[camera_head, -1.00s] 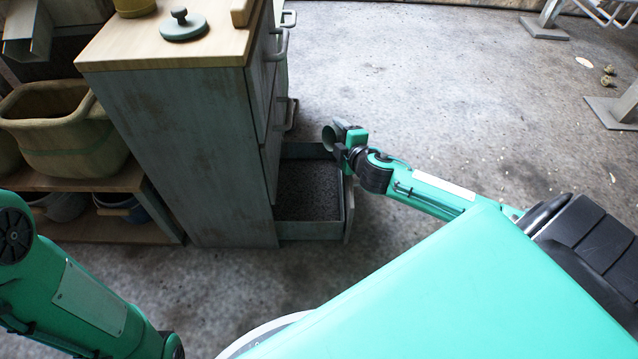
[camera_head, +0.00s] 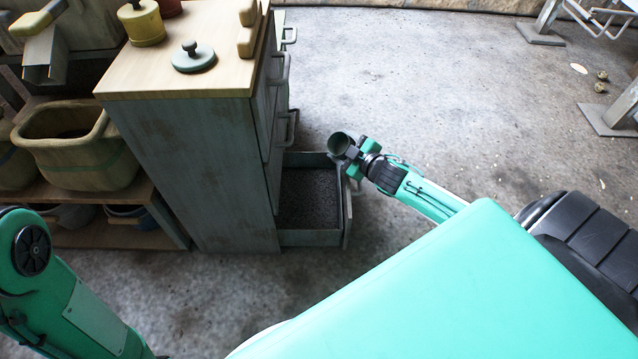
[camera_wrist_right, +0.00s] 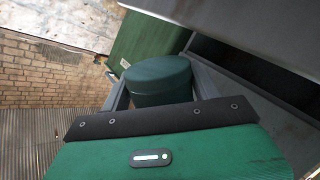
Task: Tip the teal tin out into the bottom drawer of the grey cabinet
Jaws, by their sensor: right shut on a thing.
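The grey cabinet (camera_head: 205,165) stands left of centre with its bottom drawer (camera_head: 312,238) pulled open; the drawer's inside looks dark and speckled. My right gripper (camera_head: 347,151) is shut on the teal tin (camera_head: 338,143), above the drawer's back right part. The tin's open mouth faces up and toward the head camera, so it looks tilted; its contents cannot be made out. In the right wrist view the tin (camera_wrist_right: 158,80) sits between the two fingers. My left arm shows at the lower left, but its gripper is out of view.
On the cabinet top are a grey-green lid (camera_head: 194,60), a yellow pot (camera_head: 141,24) and wooden blocks (camera_head: 248,28). A shelf with a large olive tub (camera_head: 65,150) stands left of the cabinet.

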